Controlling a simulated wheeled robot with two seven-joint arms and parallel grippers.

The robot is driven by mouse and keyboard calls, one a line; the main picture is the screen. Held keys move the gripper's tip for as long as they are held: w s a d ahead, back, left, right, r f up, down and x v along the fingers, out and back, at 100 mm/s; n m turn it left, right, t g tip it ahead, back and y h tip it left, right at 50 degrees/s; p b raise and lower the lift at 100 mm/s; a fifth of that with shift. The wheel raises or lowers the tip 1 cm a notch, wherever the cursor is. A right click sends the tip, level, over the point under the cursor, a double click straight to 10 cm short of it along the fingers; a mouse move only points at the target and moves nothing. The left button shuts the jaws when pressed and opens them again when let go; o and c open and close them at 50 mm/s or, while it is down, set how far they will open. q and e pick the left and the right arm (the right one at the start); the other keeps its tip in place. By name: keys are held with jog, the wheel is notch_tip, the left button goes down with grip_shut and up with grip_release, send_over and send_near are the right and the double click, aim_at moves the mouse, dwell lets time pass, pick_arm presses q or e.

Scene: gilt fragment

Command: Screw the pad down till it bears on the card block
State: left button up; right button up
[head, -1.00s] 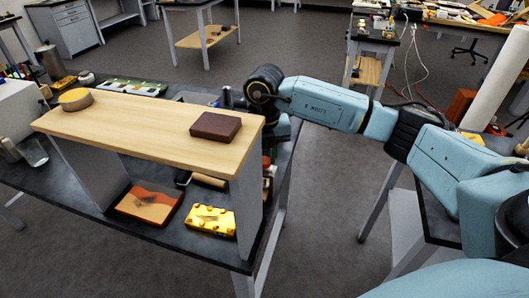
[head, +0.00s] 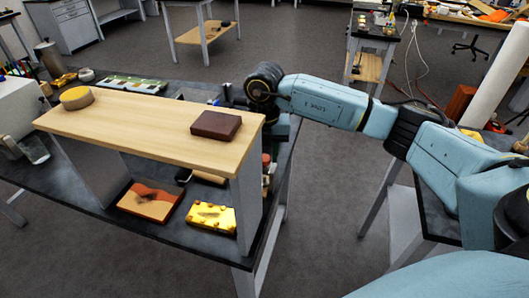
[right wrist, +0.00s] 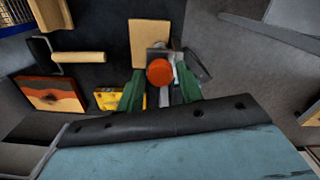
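In the right wrist view, a round orange-red knob (right wrist: 159,72) shows between the two green fingers of my right gripper (right wrist: 159,78). The fingers stand apart with a gap on each side of the knob. Grey metal parts show around and below the knob; the pad is hidden from this angle. A tan flat block (right wrist: 150,36), perhaps the card block, lies just beyond the knob; I cannot tell whether anything bears on it. In the head view my right wrist (head: 266,90) is beyond the raised wooden board's right end, its fingers mostly hidden. My left gripper is not in view.
A roller (right wrist: 80,58) lies left of the knob.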

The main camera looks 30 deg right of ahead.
aim_at(265, 157)
jog(key=shift+o, duration=1.2)
notch_tip(265, 157, up, 13)
jog(key=shift+r, duration=0.2)
